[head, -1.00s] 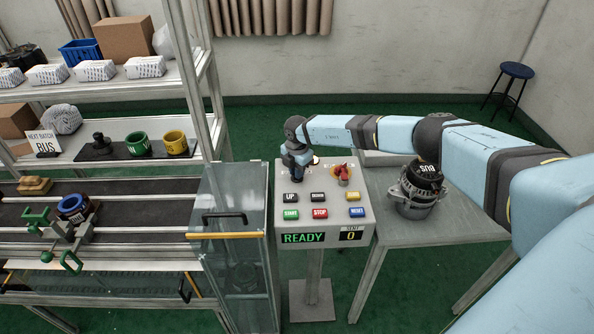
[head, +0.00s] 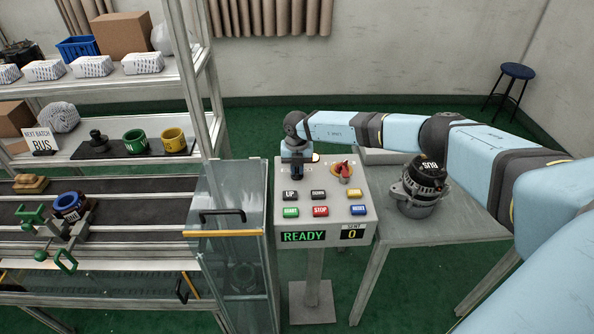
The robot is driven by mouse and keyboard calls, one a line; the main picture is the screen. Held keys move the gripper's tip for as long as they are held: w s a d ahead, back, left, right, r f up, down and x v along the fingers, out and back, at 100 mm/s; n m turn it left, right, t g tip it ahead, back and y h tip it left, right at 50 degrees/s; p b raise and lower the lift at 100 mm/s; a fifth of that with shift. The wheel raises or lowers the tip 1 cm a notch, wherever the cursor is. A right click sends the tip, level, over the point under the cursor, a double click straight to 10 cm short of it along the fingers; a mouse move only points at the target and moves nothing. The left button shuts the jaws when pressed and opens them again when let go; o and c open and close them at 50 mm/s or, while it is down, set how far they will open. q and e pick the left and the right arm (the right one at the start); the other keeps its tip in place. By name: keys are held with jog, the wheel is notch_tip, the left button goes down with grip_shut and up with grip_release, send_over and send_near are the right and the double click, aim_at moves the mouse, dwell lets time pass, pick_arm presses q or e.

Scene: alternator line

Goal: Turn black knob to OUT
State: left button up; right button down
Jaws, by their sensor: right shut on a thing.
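The grey control panel (head: 326,253) stands on a post in the middle of the head view. The black knob (head: 297,177) sits at its upper left, largely hidden under my right gripper (head: 297,168). My right gripper comes from above, with its arm reaching in from the right, and is shut on the knob. The labels around the knob are covered or too small to read. A red knob (head: 343,168) on a yellow base sits to its right. My left gripper does not show.
Buttons, including a red STOP button (head: 320,211), and a READY display (head: 303,236) lie below the knobs. A glass-sided box with a handle (head: 222,215) stands close on the left. An alternator (head: 418,190) sits on the grey table (head: 440,234) at the right.

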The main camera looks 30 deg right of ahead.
aim_at(297, 169)
jog(key=n+b, duration=0.1)
jog(key=n, duration=0.2)
jog(key=shift+f+n+b, duration=0.15)
jog(key=shift+n+b, duration=0.2)
jog(key=shift+n, duration=0.05)
jog(key=n+b, duration=0.1)
jog(key=n, duration=0.2)
jog(key=shift+b, duration=0.3)
jog(key=shift+n+b, duration=0.5)
jog(key=shift+n, duration=0.8)
jog(key=c, duration=1.1)
grip_release()
jog(key=shift+c, duration=0.2)
jog(key=shift+r, duration=0.2)
notch_tip(297, 169, up, 14)
jog(key=b, duration=0.1)
jog(key=shift+f, duration=0.15)
